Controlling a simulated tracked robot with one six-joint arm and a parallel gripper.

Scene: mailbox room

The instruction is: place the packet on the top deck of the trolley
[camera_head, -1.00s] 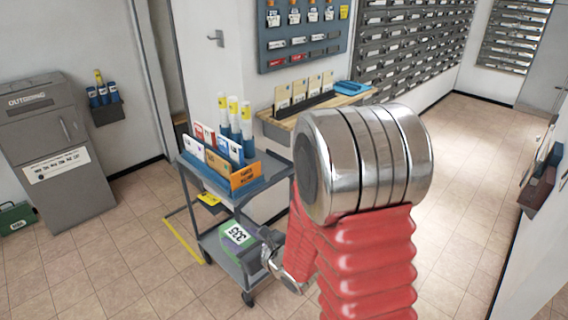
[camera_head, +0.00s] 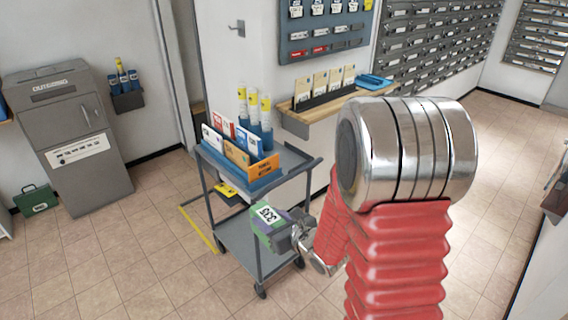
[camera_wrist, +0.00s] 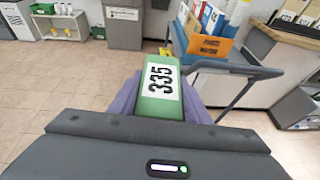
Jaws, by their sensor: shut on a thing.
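The packet (camera_head: 267,219) is a green box with a white label reading 335. My gripper (camera_head: 268,230) is shut on it, with purple fingers at its sides. The packet also shows in the wrist view (camera_wrist: 161,90), held between the fingers in front of the trolley. The trolley (camera_head: 290,158) is grey-blue with a top deck and a lower shelf. In the head view the packet overlaps the space between the two levels, below the top deck's near edge. The deck's near right part looks bare.
A wooden wall shelf (camera_head: 300,118) with cards stands behind the trolley. A grey outgoing bin (camera_head: 85,175) and a green box (camera_head: 37,200) are at the left. Yellow tape (camera_head: 198,228) marks the floor. Open tiled floor lies in front and to the right.

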